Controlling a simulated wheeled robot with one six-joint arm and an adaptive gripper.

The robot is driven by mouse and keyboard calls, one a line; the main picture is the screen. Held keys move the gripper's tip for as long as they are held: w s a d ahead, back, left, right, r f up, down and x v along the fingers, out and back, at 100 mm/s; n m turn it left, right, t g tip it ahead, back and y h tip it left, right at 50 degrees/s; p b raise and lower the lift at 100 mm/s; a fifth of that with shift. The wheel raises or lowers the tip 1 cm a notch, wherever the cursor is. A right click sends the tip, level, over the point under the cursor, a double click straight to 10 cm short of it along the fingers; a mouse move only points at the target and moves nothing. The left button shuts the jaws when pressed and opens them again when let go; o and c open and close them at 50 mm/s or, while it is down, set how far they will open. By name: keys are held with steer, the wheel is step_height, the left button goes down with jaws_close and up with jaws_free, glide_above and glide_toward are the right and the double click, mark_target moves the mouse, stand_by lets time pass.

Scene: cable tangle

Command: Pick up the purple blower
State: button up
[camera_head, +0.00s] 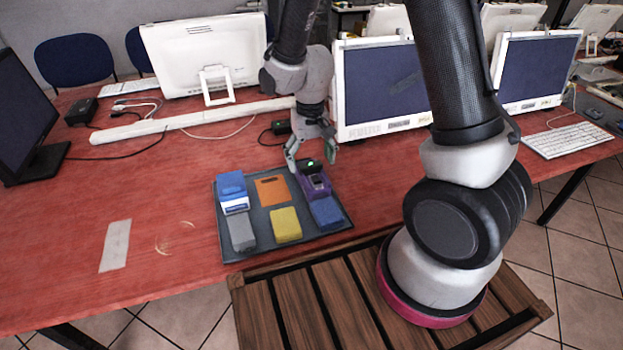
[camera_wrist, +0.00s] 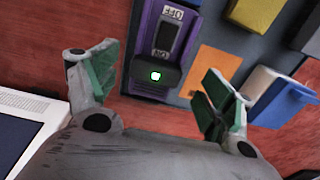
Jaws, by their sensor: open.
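The purple blower (camera_head: 317,186) lies at the back right of the grey tray (camera_head: 221,200) on the red table. It has a dark end with a small green light and a dark panel. In the wrist view the blower (camera_wrist: 184,58) is ahead of and between my fingers. My gripper (camera_head: 312,156) is open just behind the blower, above the table. Its two green-padded fingertips (camera_wrist: 162,75) are spread, one on each side of the blower's dark end, with nothing held. I cannot tell whether either finger touches it.
The tray also holds an orange card (camera_head: 272,190), a blue and white box (camera_head: 232,190), a grey block (camera_head: 242,232), a yellow block (camera_head: 286,225) and a blue block (camera_head: 326,211). A monitor (camera_head: 380,85) stands behind my gripper. The table left of the tray is mostly clear.

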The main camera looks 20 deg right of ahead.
mark_target(311, 165)
step_height(311, 165, down, 5)
steer(key=shift+w+d+r, duration=0.1)
steer(key=shift+w+d, duration=0.05)
steer(key=c, duration=1.3)
